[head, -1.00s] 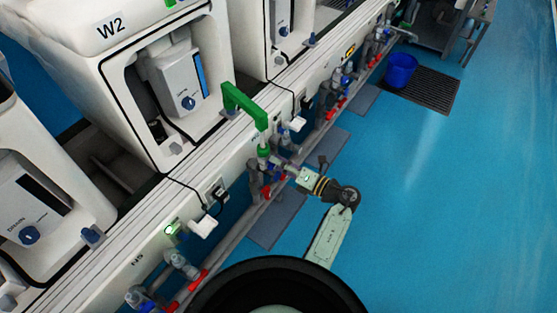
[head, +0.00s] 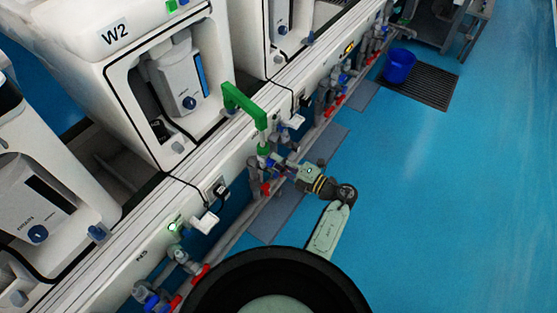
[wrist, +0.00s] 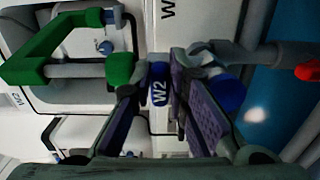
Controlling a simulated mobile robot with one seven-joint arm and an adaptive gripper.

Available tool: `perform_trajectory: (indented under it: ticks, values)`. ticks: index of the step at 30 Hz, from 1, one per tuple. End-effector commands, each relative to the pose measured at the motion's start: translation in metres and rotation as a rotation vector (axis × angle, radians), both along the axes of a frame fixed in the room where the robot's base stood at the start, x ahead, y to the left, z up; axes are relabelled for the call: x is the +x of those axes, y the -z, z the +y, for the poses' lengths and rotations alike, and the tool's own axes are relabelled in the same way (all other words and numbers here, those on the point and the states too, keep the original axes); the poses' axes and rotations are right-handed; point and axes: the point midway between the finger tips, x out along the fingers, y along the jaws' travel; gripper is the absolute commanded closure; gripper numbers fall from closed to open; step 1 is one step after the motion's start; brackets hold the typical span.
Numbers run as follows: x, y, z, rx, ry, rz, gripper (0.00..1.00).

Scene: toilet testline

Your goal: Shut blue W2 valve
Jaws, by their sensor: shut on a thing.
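The blue W2 valve handle (wrist: 158,84) shows in the wrist view with its white W2 label facing the camera. My gripper (wrist: 160,92) is shut on this handle, with a purple-padded finger to each side of it. In the head view my gripper (head: 284,168) reaches in from the right to the pipework under the W2 unit (head: 115,35). A little blue shows at its tip there, and the fingers hide most of the handle.
Red-handled valves (head: 265,188) and grey pipes run along the white bench front. Another blue part (wrist: 228,92) sits right of my fingers. Blue floor to the right is open, with a blue bucket (head: 400,66) farther off.

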Motion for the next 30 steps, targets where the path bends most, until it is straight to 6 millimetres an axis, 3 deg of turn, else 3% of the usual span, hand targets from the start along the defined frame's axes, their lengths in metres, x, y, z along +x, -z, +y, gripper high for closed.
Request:
perform_trajectory:
  ticks: [10,11,20,30]
  values:
    - [0.0005,-0.0006,0.0004,0.003,-0.001,0.003,1.00]
    - [0.0005,-0.0006,0.0004,0.003,-0.001,0.003,0.84]
    - [0.0002,-0.0003,0.0001,0.002,0.000,0.002,0.65]
    - [-0.0019,0.0000,-0.0033,0.002,0.001,0.002,0.65]
